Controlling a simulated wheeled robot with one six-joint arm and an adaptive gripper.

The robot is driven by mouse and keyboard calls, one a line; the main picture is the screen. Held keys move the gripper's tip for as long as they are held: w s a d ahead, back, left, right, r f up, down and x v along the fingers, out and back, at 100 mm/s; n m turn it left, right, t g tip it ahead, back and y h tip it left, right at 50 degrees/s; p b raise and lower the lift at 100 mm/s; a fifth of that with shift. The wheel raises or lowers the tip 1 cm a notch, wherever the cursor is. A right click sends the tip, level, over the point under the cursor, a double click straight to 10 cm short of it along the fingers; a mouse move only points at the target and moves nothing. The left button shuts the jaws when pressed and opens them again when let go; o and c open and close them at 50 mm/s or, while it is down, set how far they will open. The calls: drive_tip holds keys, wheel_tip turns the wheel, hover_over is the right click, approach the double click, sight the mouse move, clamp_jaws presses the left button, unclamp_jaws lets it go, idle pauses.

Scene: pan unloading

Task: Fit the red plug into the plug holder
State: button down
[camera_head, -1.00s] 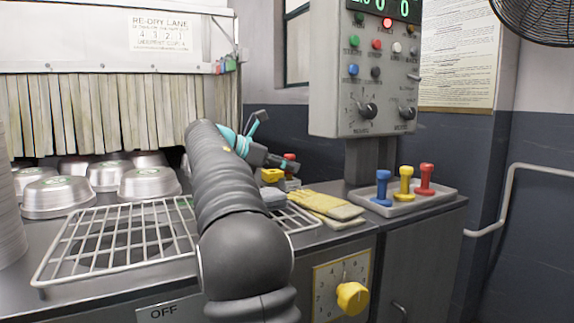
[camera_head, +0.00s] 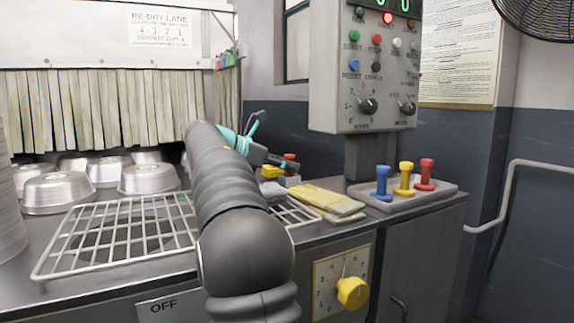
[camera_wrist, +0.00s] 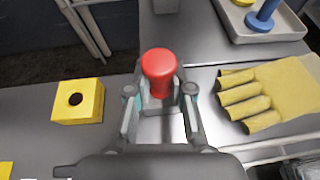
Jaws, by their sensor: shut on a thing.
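The red plug (camera_wrist: 160,70) is upright between the fingers of my gripper (camera_wrist: 160,100), which is shut on it in the wrist view. In the head view the red plug (camera_head: 289,157) shows small at the tip of my gripper (camera_head: 284,164). A yellow block with a dark round hole in its top (camera_wrist: 78,112), which looks like the plug holder, stands on the counter left of my gripper in the wrist view. The hole is empty.
Yellow gloves (camera_head: 325,200) lie right of my gripper. A grey tray (camera_head: 440,188) holds blue, yellow and red plug-like pieces. A wire rack (camera_head: 110,237), metal bowls and a control box (camera_head: 350,110) stand around. Bare counter lies between the block and my gripper.

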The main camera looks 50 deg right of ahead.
drive_tip(key=shift+f, duration=0.15)
drive_tip(key=c, duration=0.9)
unclamp_jaws()
drive_tip(key=shift+c, duration=0.2)
drive_tip(key=v, duration=1)
drive_tip(key=shift+w+a, duration=0.15)
drive_tip(key=shift+a, duration=0.05)
drive_tip(key=shift+v, duration=0.8)
drive_tip(key=shift+s, duration=0.25)
